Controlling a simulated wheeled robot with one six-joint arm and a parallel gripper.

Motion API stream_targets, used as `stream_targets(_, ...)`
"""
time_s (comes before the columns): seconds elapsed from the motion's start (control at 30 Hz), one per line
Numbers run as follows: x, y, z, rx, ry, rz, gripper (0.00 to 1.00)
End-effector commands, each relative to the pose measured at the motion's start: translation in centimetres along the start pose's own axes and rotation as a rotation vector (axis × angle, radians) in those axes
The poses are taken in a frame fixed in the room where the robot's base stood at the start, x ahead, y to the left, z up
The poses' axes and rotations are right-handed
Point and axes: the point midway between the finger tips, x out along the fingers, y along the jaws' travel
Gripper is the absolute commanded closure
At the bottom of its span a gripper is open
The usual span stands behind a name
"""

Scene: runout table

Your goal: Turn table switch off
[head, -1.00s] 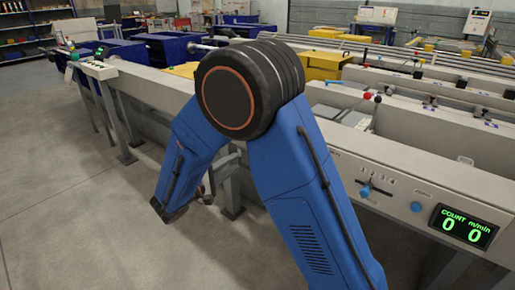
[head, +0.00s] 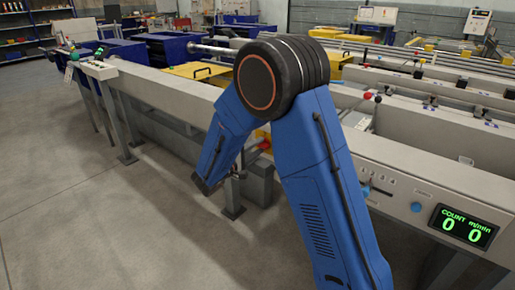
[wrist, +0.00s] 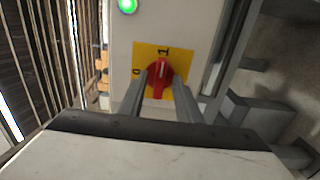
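The table switch is a red rotary knob (wrist: 160,76) on a yellow plate (wrist: 184,52), seen near the middle of the wrist view. Marks "1" and "0" show on the plate, and the white line on the knob points toward the "1". The plate also shows in the head view as a small yellow and red patch (head: 263,144) beside my forearm. My gripper (wrist: 161,82) is open, its two grey fingers on either side of the knob's lower part. I cannot tell whether they touch it. In the head view my arm hides most of the gripper.
A lit green button (wrist: 127,6) sits above the plate. A grey box (wrist: 256,116) stands to the right in the wrist view. The runout table front carries a slider (head: 372,190), a blue knob (head: 416,207) and a count display (head: 463,227). Open floor (head: 100,220) lies left.

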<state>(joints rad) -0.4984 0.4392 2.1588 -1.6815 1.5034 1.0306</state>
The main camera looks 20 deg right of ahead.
Motion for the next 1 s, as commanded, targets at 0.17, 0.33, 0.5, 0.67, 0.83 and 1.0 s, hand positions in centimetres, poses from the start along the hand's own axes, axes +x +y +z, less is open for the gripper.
stream_targets(0.17, 0.33, 0.01, -0.02, 0.000, 0.001, 0.000, 0.69)
stream_targets(0.33, 0.31, 0.02, -0.02, 0.000, 0.001, 0.001, 0.69)
stream_targets(0.5, 0.29, 0.02, -0.02, 0.000, 0.001, 0.000, 1.00)
stream_targets(0.67, 0.29, 0.01, -0.02, -0.002, 0.001, 0.000, 1.00)
stream_targets(0.83, 0.28, -0.01, -0.01, -0.029, 0.001, 0.000, 1.00)
stream_targets(1.0, 0.27, -0.02, -0.01, -0.106, 0.001, 0.000, 1.00)
